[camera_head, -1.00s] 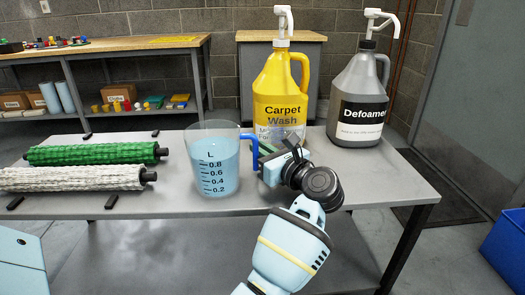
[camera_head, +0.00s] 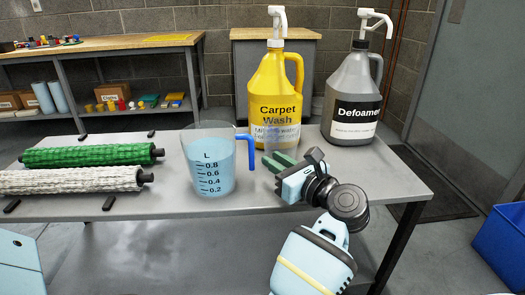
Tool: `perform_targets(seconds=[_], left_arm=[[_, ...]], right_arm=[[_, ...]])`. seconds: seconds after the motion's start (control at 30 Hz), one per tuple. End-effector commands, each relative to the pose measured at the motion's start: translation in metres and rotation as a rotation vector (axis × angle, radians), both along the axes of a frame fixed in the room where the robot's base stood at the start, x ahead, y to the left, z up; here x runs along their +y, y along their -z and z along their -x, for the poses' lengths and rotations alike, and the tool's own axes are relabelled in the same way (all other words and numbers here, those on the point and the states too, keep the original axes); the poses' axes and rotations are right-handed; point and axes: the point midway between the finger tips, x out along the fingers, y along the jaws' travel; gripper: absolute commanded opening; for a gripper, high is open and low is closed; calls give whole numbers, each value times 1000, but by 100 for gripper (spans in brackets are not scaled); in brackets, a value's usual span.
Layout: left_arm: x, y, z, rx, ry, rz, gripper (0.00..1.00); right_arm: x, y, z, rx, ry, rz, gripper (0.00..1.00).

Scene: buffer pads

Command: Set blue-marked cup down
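The clear measuring cup (camera_head: 209,165) with a blue handle (camera_head: 247,151) and dark scale marks stands upright on the grey table (camera_head: 330,185), with light-blue liquid inside.
A yellow Carpet Wash jug (camera_head: 273,90) and a grey Defoamer jug (camera_head: 351,105) stand behind. A clear, faint vessel seems to stand before the yellow jug. Green (camera_head: 90,155) and white (camera_head: 70,181) rollers lie left.

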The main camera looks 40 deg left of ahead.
Motion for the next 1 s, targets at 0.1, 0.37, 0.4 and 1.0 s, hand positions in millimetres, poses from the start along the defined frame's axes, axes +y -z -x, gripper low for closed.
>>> perform_targets(seconds=[0.1, 0.37, 0.4, 1.0], left_arm=[[-23, 0, 2, 0, 3, 2, 20], [-48, 0, 5, 0, 1, 0, 20], [-49, 0, 5, 0, 0, 0, 20], [-50, 0, 5, 0, 0, -1, 20]], right_arm=[[0, -3, -1, -3, 0, -1, 36], [0, -5, -4, -11, -1, 0, 36], [0, -5, -6, -13, 0, 0, 36], [0, -5, -11, -24, 0, 0, 36]])
